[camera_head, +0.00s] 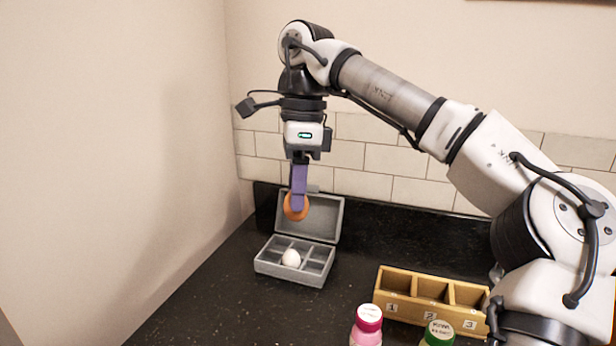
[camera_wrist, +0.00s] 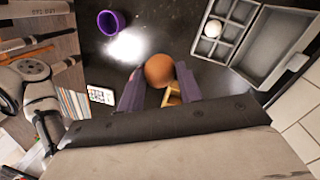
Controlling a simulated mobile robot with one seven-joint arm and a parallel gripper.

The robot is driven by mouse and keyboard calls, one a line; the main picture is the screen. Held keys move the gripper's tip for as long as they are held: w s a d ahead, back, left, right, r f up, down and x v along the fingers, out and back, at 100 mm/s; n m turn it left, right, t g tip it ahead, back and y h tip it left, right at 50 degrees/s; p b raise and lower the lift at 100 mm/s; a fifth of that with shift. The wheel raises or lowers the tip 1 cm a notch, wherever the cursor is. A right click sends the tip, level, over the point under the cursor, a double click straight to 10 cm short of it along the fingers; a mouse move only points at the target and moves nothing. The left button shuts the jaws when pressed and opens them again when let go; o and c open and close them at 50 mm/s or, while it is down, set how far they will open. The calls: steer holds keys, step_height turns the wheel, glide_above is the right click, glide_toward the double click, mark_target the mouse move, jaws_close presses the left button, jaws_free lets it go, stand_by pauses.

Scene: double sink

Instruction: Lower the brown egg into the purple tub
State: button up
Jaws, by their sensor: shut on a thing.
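The brown egg (camera_head: 296,208) is held between the purple fingers of my gripper (camera_head: 298,203), in the air above the grey egg box and in front of its raised lid in the head view. In the wrist view, the egg (camera_wrist: 159,70) sits between the two fingertips (camera_wrist: 160,80), which are closed on it. The purple tub (camera_wrist: 108,23) shows at the top left of the wrist view, on the dark counter, with its dark opening visible. It is apart from the egg and my gripper. The tub does not show in the head view.
The grey egg box (camera_head: 310,278) is open, with a white egg (camera_head: 291,258) in one compartment. A phone (camera_wrist: 101,95) lies left of my gripper.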

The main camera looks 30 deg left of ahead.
steer(key=s+d+f+b, duration=0.2)
steer(key=s+f, duration=0.3)
steer(key=s, duration=0.3)
steer(key=s+d+f+b, duration=0.2)
steer(key=s+f+b, duration=0.3)
steer(key=s, duration=0.3)
steer(key=shift+f, duration=0.2)
steer(key=shift+f+b, duration=1.65)
steer(key=shift+f, duration=0.7)
steer(key=shift+f+b, duration=0.8)
steer(key=shift+f, duration=0.4)
steer(key=o, duration=0.7)
steer(key=shift+r, duration=0.1)
